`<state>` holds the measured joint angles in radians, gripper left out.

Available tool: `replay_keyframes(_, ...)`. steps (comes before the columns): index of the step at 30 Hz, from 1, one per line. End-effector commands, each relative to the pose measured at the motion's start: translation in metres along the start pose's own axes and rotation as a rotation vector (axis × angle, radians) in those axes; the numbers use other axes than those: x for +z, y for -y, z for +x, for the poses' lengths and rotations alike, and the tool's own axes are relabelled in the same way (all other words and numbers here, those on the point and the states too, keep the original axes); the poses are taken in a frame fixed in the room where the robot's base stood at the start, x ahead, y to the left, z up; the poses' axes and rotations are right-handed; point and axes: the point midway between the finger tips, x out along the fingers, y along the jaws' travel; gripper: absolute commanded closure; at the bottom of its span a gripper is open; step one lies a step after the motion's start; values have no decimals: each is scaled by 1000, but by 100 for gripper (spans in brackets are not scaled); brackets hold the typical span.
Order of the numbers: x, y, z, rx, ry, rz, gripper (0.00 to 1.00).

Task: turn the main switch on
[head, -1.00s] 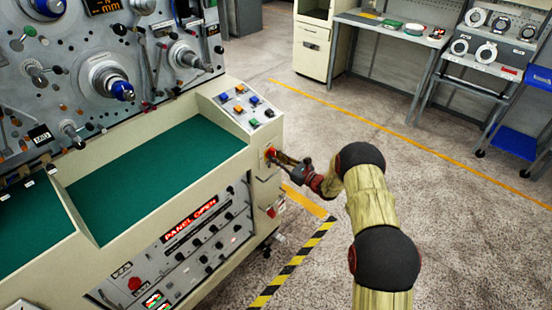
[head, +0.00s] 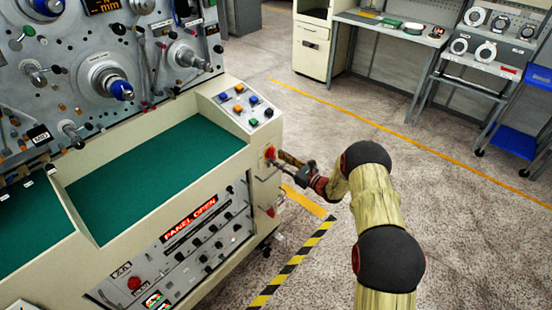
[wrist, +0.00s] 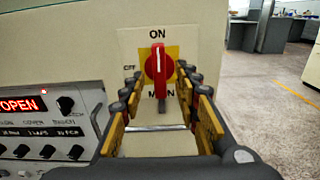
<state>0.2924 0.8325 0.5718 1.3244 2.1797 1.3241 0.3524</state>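The main switch (wrist: 159,65) is a red rotary knob on a yellow plate on the end of the cream machine. In the wrist view its handle stands upright, with its white line pointing up at the ON label. The OFF label is to its left, partly hidden. The switch also shows as a small red spot in the head view (head: 270,153). My gripper (wrist: 156,88) is open, its fingers spread to the left and right of the knob, with a visible gap on both sides. The head view shows my gripper (head: 286,160) just right of the switch.
The machine front has a lit PANEL OPEN display (head: 190,219). A sloped button box (head: 240,103) sits above the switch. A second red control (head: 271,211) is below it. Open floor lies to the right, with a workbench (head: 387,27) at the back.

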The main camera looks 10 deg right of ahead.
Motion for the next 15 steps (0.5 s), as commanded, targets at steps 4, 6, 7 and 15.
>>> replay_keyframes(4,1,2,-32,-3,0,-1,68)
replay_keyframes(6,0,2,-47,-3,0,0,68)
replay_keyframes(7,0,1,-53,-3,0,1,68)
replay_keyframes(15,0,1,-90,0,0,-1,68)
